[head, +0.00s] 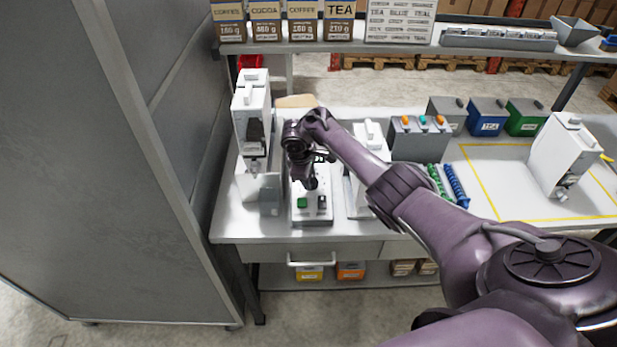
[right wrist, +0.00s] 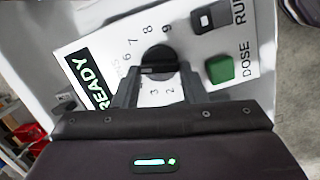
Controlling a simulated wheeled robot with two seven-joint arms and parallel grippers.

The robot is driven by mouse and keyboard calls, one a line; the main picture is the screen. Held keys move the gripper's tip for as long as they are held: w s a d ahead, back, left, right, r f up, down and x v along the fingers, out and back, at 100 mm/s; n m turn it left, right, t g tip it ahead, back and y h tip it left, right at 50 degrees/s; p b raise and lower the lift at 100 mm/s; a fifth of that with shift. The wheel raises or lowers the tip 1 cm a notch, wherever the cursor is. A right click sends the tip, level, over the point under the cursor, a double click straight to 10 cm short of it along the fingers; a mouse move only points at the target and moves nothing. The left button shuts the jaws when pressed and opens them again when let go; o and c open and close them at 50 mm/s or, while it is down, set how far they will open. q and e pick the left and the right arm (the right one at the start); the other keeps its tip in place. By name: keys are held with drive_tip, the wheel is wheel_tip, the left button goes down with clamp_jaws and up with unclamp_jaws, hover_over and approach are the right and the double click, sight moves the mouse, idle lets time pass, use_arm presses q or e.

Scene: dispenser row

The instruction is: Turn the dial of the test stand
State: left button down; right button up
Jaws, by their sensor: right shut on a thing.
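The test stand (head: 312,215) is a white unit on the bench, between two white dispensers. In the right wrist view its panel (right wrist: 205,75) fills the upper middle, with a black round dial (right wrist: 160,56) ringed by printed numbers. A green DOSE button (right wrist: 220,68), a dark RUN switch (right wrist: 211,17) and a READY display (right wrist: 88,78) sit around it. My right gripper (right wrist: 157,72) is shut on the dial, one finger at each side. In the head view my right wrist (head: 305,170) hides the dial. My left gripper is not in view.
One white dispenser (head: 251,115) stands left of the test stand, another (head: 368,140) right. A grey box with coloured knobs (head: 420,140) and blue (head: 487,118) and green (head: 524,118) bins stand further right. A tall grey cabinet (head: 130,150) closes off the left side.

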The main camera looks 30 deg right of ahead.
drive_tip(key=m, duration=0.4)
drive_tip(key=shift+w+d+m+y, duration=0.1)
drive_tip(key=shift+d+m+y, duration=0.05)
drive_tip(key=shift+m+y, duration=0.15)
drive_tip(key=m, duration=0.4)
drive_tip(key=shift+d+r+g+y, duration=0.1)
drive_tip(key=shift+d+g+y, duration=0.05)
drive_tip(key=shift+g+y, duration=0.2)
drive_tip(key=o, duration=1)
